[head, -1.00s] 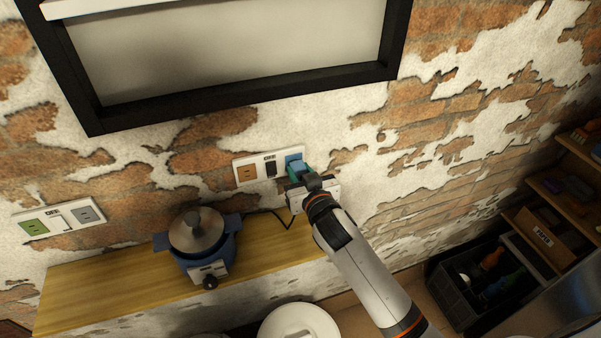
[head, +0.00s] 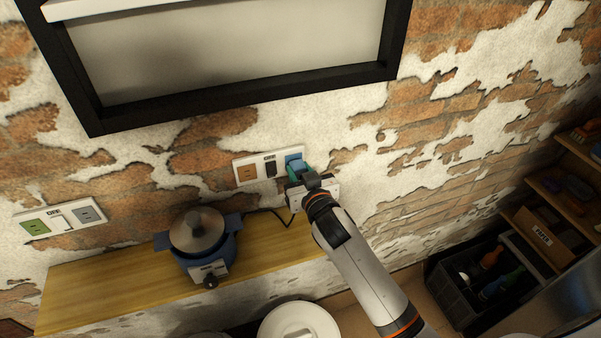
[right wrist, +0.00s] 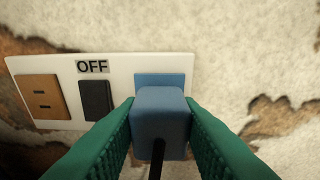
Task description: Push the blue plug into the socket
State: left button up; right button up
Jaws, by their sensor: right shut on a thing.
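The blue plug (right wrist: 159,118) is held between the green fingers of my right gripper (right wrist: 160,128) in the right wrist view. The plug is right in front of the blue socket (right wrist: 165,80) at the right end of a white wall plate (right wrist: 50,66). The plug covers the lower part of that socket; whether its prongs are in it is hidden. In the head view my right gripper (head: 301,174) is at the same plate (head: 256,177), its fingers beside the blue socket (head: 294,160). My left gripper is not in view.
The plate also has an orange socket (right wrist: 41,96) and a black switch (right wrist: 96,99) marked OFF. A blue cooker (head: 203,262) stands on the wooden shelf (head: 110,291), with a black cord (head: 283,216) running from it. Another plate (head: 60,219) is at left.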

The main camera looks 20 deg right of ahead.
jog(key=shift+w, duration=0.5)
jog(key=o, duration=1.1)
jog(key=shift+c, duration=0.2)
